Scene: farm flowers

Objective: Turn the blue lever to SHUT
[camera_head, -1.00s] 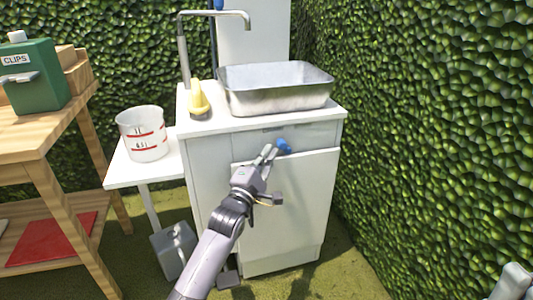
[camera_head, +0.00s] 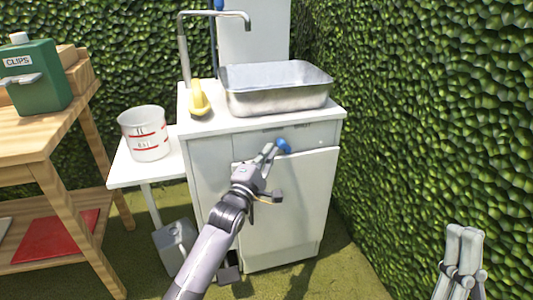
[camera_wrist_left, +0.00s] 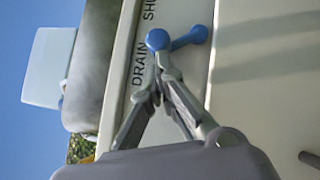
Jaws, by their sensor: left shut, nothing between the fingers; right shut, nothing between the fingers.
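The blue lever (camera_head: 283,146) is on the white cabinet front, below the worktop. In the left wrist view the lever (camera_wrist_left: 190,38) shows a round knob at one end and a short bar. The knob lies beside the gap between the printed words DRAIN (camera_wrist_left: 139,64) and SHUT (camera_wrist_left: 149,10). My left gripper (camera_head: 268,151) is shut and empty, its fingertips at the knob; they look to be touching it, also in the left wrist view (camera_wrist_left: 161,66). My right gripper (camera_head: 465,240) is shut and empty at the lower right, away from the lever.
A metal basin (camera_head: 276,98) and a yellow object (camera_head: 199,98) stand on the worktop (camera_head: 215,122), with a tap (camera_head: 184,50) behind. A white bucket (camera_head: 145,135) is on a side shelf. A wooden bench (camera_head: 50,135) stands left. A hedge (camera_head: 430,110) closes the right side.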

